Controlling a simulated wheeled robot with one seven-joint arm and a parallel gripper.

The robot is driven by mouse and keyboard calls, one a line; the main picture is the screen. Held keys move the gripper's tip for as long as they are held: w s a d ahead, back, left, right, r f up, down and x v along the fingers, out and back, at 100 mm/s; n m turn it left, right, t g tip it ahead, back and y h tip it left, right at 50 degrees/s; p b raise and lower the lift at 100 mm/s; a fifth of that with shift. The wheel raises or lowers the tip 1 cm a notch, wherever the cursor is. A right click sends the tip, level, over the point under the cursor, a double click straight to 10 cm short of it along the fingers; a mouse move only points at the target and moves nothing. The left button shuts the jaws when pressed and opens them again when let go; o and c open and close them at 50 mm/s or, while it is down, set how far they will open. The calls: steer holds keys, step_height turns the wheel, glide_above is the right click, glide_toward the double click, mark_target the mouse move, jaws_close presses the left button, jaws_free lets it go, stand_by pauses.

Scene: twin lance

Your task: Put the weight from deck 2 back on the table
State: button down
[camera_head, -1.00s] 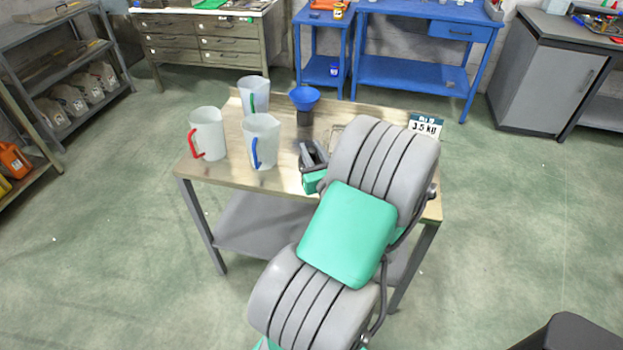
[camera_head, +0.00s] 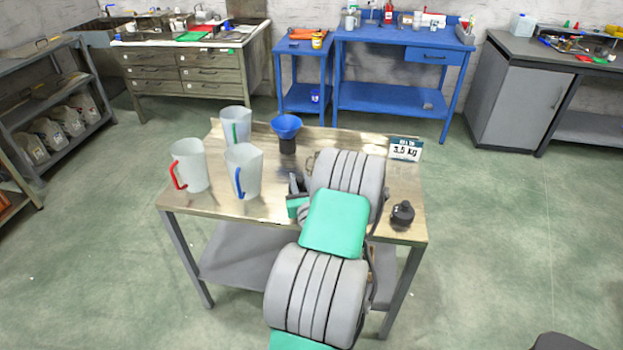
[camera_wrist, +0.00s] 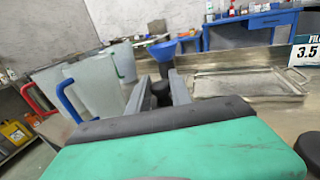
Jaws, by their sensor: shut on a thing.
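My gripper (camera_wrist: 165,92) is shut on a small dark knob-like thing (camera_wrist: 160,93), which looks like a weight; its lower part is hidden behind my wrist. In the head view my gripper (camera_head: 297,184) is over the table (camera_head: 270,203), right of the blue-handled jug, and my arm hides most of what it holds. A black knobbed weight (camera_head: 402,213) stands on the table's front right; part of a dark thing (camera_wrist: 309,150) shows at the right edge of the wrist view. A flat metal tray with a raised rim (camera_wrist: 250,84) lies ahead on the right. I cannot tell which part is deck 2.
Jugs with red (camera_head: 189,166), blue (camera_head: 246,172) and green (camera_head: 236,124) handles stand on the left. A blue funnel (camera_head: 286,126) on a dark base stands behind my gripper. A 3.5 kg sign (camera_head: 405,149) is at the back right. Bare tabletop surrounds the black weight.

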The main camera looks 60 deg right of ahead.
steer(key=shift+w+d+f, duration=0.25)
steer(key=shift+w+f, duration=0.45)
steer(key=shift+w, duration=0.15)
steer(key=shift+w+d+f+b, duration=0.1)
steer(key=shift+w+f+b, duration=0.1)
steer(key=shift+f, duration=0.75)
steer(key=shift+w+f+b, duration=0.1)
steer(key=shift+f+b, duration=0.05)
steer(key=shift+f, duration=0.75)
steer(key=shift+f, duration=0.2)
steer(key=c, duration=1.2)
jaws_free()
steer(key=shift+s+f, duration=0.1)
steer(key=shift+o, duration=0.2)
